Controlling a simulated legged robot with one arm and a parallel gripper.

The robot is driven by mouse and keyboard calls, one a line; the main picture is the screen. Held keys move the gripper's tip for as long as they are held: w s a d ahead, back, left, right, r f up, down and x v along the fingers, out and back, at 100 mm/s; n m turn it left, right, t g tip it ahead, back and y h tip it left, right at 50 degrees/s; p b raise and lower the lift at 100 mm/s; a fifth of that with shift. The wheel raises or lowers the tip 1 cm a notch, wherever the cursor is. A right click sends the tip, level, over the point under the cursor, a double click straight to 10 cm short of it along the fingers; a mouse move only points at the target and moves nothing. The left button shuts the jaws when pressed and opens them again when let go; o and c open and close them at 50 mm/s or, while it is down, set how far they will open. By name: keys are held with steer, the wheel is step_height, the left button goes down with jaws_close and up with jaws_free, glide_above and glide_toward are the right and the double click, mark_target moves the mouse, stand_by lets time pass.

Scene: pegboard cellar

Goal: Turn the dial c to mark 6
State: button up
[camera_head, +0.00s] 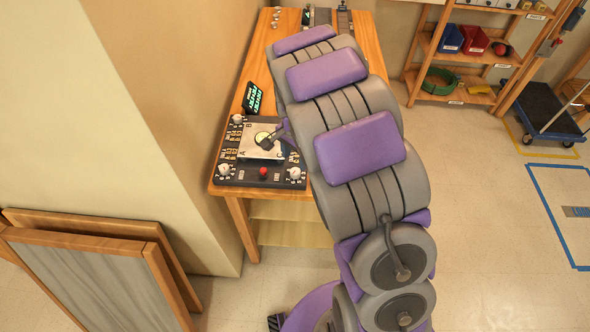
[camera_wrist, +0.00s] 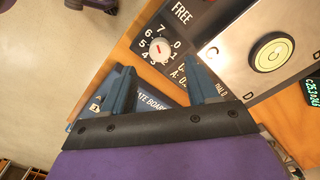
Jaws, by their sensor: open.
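A small white dial (camera_wrist: 158,50) with a red mark and a ring of digits, among them 7, 6, 5, 4 and 0, shows in the wrist view beside the plate corner lettered C. Its red mark is too small to read exactly. Its own name is not readable. My gripper (camera_wrist: 158,66) is open. Its two dark blue fingers are apart, with the dial in the picture between their tips; I cannot tell the height gap. In the head view, white dials stand at the board's left corner (camera_head: 223,170), front right (camera_head: 295,173) and back left (camera_head: 238,118).
A pale plate (camera_wrist: 235,70) carries a yellow-green disc (camera_wrist: 271,52). The dark board has a red button (camera_head: 263,171) at its front and a display (camera_head: 252,98) behind. The wooden table (camera_head: 350,20) stands against the wall. My arm covers the board's right side.

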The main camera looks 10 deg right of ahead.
mark_target(295, 171)
step_height(295, 171, down, 6)
steer(key=shift+f+b, duration=0.1)
steer(key=shift+b, duration=0.45)
